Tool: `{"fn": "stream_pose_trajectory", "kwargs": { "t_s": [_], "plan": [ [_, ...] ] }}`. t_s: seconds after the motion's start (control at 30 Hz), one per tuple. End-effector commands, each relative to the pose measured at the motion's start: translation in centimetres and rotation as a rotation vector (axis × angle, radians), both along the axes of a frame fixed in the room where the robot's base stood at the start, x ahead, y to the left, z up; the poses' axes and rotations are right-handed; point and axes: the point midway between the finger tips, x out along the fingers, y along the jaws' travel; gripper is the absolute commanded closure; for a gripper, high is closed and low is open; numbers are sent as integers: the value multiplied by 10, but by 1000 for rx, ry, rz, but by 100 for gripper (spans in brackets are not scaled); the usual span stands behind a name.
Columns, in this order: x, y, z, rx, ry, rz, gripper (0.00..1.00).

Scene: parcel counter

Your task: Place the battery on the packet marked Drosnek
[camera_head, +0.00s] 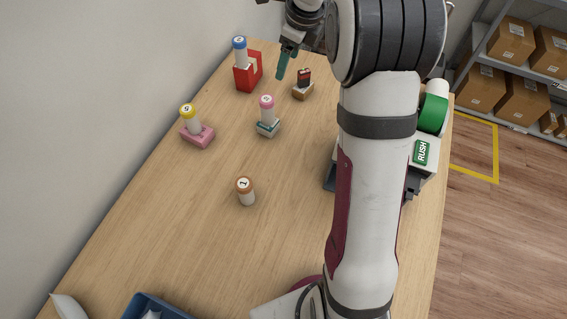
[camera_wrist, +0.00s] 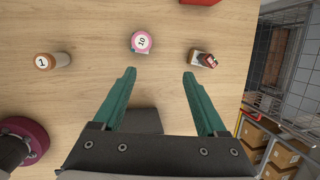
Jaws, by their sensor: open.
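No packet's name is readable, so I cannot tell which is Drosnek. My gripper (camera_wrist: 160,73) is open and empty, with teal fingers apart above the counter. In the head view my gripper (camera_head: 283,76) is just left of the battery, apart from it.
An orange-capped bottle (camera_head: 246,192) stands alone. The front-left counter (camera_head: 175,230) is clear.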

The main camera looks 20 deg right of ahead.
Motion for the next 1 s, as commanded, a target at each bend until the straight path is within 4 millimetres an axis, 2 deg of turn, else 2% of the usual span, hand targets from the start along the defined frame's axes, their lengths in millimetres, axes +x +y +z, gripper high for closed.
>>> {"fn": "stream_pose_trajectory", "kwargs": {
  "t_s": [0.03, 0.07, 0.1, 0.17, 0.2, 0.3, 0.4, 0.53, 1.0],
  "plan": [
    [-39, 37, 21, -46, 9, 239, 26],
    [-68, 58, 28, -77, 17, 410, 26],
    [-109, 84, 34, -110, 24, 641, 26],
    [-173, 115, 35, -152, 28, 976, 26],
    [-213, 131, 31, -171, 25, 1183, 26],
    [-292, 153, 12, -198, 6, 1593, 26],
    [-336, 160, -4, -203, -11, 1828, 26],
    [-351, 162, -11, -203, -19, 1917, 26],
    [-350, 161, -10, -203, -20, 1914, 26]
  ]
}}
